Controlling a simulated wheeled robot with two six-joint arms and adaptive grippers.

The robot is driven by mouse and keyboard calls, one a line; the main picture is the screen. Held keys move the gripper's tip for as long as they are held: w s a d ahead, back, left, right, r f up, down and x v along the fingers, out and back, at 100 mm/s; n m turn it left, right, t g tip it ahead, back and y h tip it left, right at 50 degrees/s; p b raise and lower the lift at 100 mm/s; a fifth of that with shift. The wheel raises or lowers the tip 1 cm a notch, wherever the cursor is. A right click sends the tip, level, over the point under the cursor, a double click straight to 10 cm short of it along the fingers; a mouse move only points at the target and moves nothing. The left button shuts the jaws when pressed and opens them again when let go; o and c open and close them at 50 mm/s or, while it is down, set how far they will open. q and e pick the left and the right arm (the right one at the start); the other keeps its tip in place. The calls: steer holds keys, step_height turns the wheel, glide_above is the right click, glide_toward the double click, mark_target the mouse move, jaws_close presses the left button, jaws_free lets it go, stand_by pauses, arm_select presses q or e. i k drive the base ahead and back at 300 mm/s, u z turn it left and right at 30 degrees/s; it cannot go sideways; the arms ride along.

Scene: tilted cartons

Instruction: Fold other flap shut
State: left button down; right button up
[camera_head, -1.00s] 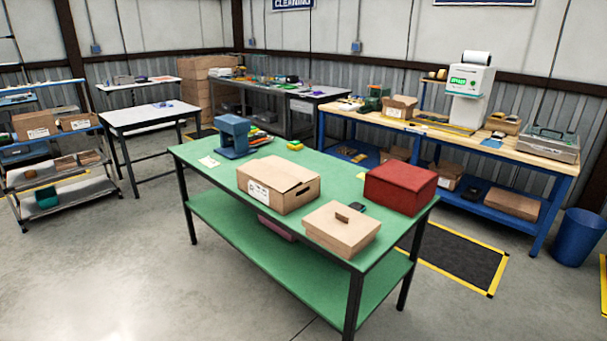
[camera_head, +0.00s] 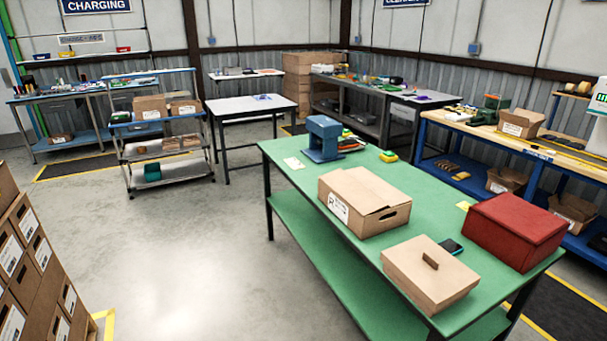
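A brown carton (camera_head: 365,202) with a white label and a hand hole stands on the green table (camera_head: 300,176). Its top looks mostly shut, with one flap edge slightly raised towards the right. Neither of my grippers shows in the head view.
A red box (camera_head: 515,230) stands at the table's right, with a small dark device (camera_head: 451,246) beside the light box. A blue machine (camera_head: 323,138) stands at the far end. Stacked cartons (camera_head: 35,270) are at lower left. The floor left of the table is clear.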

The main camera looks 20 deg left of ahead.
mark_target(366, 202)
steer(key=u, duration=0.35)
steer(key=i, duration=0.95)
steer(key=z, duration=0.75)
steer(key=i, duration=0.65)
steer(key=z, duration=0.6)
